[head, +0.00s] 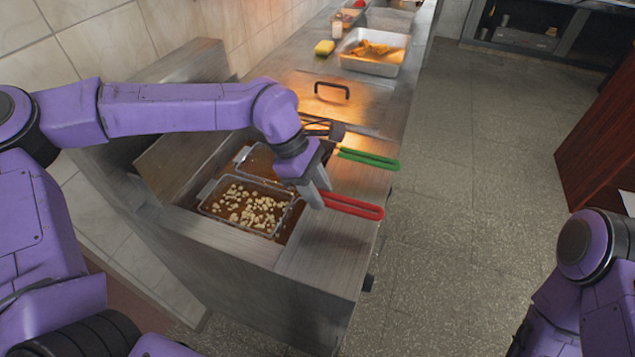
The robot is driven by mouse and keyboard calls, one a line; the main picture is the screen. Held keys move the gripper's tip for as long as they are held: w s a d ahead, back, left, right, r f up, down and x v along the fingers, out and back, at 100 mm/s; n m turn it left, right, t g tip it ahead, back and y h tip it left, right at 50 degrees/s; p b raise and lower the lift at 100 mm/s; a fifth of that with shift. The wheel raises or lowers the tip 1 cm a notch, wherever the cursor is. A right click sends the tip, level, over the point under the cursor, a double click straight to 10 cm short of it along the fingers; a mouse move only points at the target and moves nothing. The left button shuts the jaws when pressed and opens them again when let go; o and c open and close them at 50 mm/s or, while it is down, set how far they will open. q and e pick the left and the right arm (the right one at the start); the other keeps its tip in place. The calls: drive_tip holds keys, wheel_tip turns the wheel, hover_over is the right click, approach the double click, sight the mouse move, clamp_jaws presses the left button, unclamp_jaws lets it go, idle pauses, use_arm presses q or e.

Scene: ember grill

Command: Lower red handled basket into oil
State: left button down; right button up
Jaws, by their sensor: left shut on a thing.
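The red handled basket (208,207) is a wire basket holding several pale food pieces. It sits in the front part of the fryer well, over brown oil (291,222). I cannot tell how deep its bottom is in the oil. Its red handle (357,208) points right over the metal counter. My left gripper (318,196) is shut on the handle's inner end, near the basket's right side. The gripper hides the joint between handle and basket. My right gripper is out of view; only part of that arm shows at lower right.
A second basket (243,156) with a green handle (368,159) lies just behind in the well. The floor at right is clear.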

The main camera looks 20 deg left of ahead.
use_arm(q)
drive_tip(key=shift+f, duration=0.6)
drive_tip(key=c, duration=0.6)
unclamp_jaws()
drive_tip(key=shift+c, duration=0.2)
drive_tip(key=b+v, duration=0.1)
drive_tip(key=v, duration=0.9)
drive_tip(key=shift+r, duration=0.25)
